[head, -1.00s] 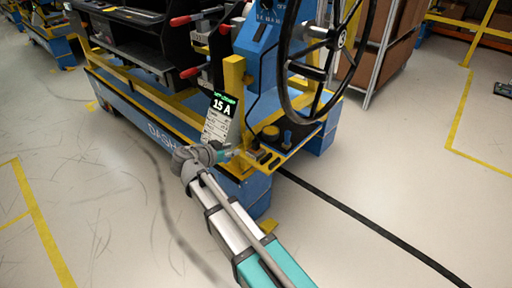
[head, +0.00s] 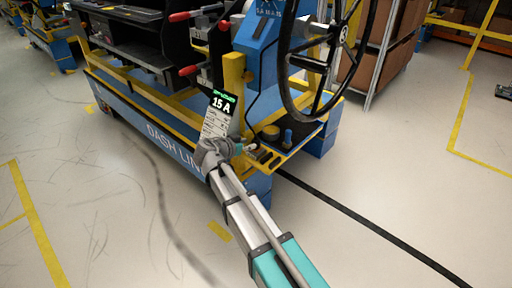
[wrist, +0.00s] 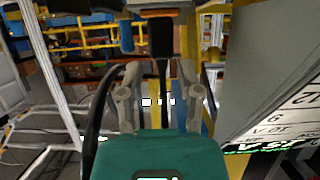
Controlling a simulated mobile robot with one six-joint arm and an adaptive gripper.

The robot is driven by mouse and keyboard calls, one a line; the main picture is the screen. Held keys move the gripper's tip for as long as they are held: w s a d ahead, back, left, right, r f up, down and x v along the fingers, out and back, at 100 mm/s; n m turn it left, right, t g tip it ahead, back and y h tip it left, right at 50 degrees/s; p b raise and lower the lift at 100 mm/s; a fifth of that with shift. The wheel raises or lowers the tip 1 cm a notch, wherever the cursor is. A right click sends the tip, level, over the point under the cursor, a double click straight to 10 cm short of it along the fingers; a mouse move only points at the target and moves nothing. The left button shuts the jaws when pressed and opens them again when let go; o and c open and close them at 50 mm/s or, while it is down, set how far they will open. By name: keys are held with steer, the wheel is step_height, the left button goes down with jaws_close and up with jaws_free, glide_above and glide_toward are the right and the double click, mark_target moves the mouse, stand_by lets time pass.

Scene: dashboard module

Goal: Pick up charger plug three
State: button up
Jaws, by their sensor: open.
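In the head view several small dark plug-like pieces (head: 263,155) sit along the front edge of the yellow-edged shelf below the steering wheel. I cannot tell which of them is charger plug three. My gripper (head: 240,148) is just left of these pieces, largely hidden by my own wrist. In the wrist view my gripper (wrist: 159,78) is open, with its two grey fingers apart. I see nothing clearly held between them. No plug can be made out for certain in the wrist view.
A label card (head: 219,115) reading 15 A stands close above my wrist; it also looms at right in the wrist view (wrist: 275,75). The steering wheel (head: 330,60) overhangs the shelf. A round knob (head: 270,131) and a blue piece (head: 287,137) stand behind. Floor at right is open.

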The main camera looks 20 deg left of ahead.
mark_target(254, 141)
steer(key=shift+b+x, duration=0.9)
steer(key=shift+x, duration=1.75)
steer(key=shift+w+r, duration=0.1)
steer(key=shift+r, duration=0.1)
jaws_close()
